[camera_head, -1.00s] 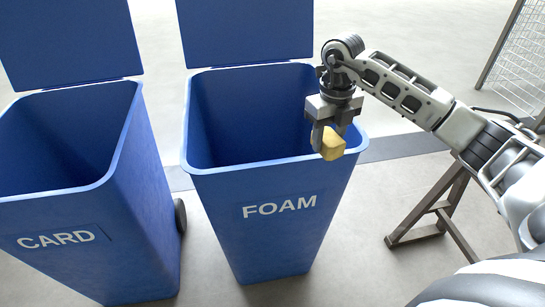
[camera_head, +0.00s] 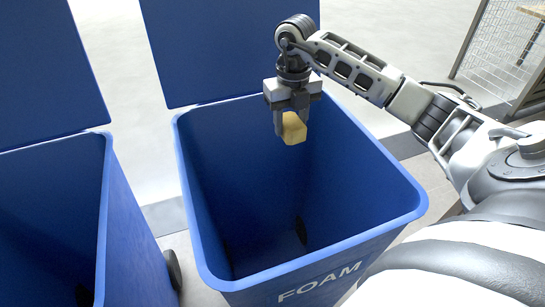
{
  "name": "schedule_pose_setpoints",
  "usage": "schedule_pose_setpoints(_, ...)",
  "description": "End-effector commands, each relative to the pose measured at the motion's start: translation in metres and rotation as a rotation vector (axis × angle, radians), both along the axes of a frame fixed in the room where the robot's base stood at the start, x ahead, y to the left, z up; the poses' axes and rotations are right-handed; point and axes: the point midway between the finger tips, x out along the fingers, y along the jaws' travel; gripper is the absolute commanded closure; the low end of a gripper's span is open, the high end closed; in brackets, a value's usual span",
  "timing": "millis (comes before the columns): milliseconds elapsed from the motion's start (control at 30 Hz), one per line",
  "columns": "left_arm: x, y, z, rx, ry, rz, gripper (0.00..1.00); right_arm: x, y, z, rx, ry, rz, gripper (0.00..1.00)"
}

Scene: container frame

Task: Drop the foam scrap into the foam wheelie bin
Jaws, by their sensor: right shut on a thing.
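The foam wheelie bin (camera_head: 190,215) is blue, with its lid (camera_head: 230,45) swung open at the back and the word FOAM on its front. Its inside shows deep and dark blue. The foam scrap (camera_head: 294,129) is a small yellowish block. My right gripper (camera_head: 291,122) points down and is shut on the foam scrap. In the picture both lie over the bin's opening, toward its back right part; the exact height above the rim is hard to tell. My left gripper is not in view.
A second blue bin (camera_head: 118,215), its lid (camera_head: 45,75) also open, stands to the left with a small gap. A wire mesh cage (camera_head: 500,40) stands at the back right. Pale floor lies behind the bins.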

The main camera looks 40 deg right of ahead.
Motion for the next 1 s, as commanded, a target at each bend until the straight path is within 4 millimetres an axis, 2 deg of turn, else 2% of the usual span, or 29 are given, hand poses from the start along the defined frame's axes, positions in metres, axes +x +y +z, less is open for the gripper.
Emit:
schedule_pose_setpoints(167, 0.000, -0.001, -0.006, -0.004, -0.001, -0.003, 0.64, 0.000, 0.000, -0.011, 0.000, 0.001, 0.000, 0.78)
schedule_pose_setpoints(600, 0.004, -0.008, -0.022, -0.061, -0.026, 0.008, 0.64, -0.001, 0.000, -0.058, 0.000, 0.001, 0.000, 0.78)
schedule_pose_setpoints(933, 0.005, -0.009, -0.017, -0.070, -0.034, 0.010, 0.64, -0.001, 0.000, -0.060, 0.000, 0.000, 0.001, 0.78)
schedule_pose_setpoints(967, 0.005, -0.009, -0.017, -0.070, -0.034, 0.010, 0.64, -0.001, 0.000, -0.060, 0.000, 0.000, 0.001, 0.52)
schedule_pose_setpoints(1000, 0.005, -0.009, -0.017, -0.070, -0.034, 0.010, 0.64, -0.001, 0.000, -0.060, 0.000, 0.000, 0.001, 0.41)
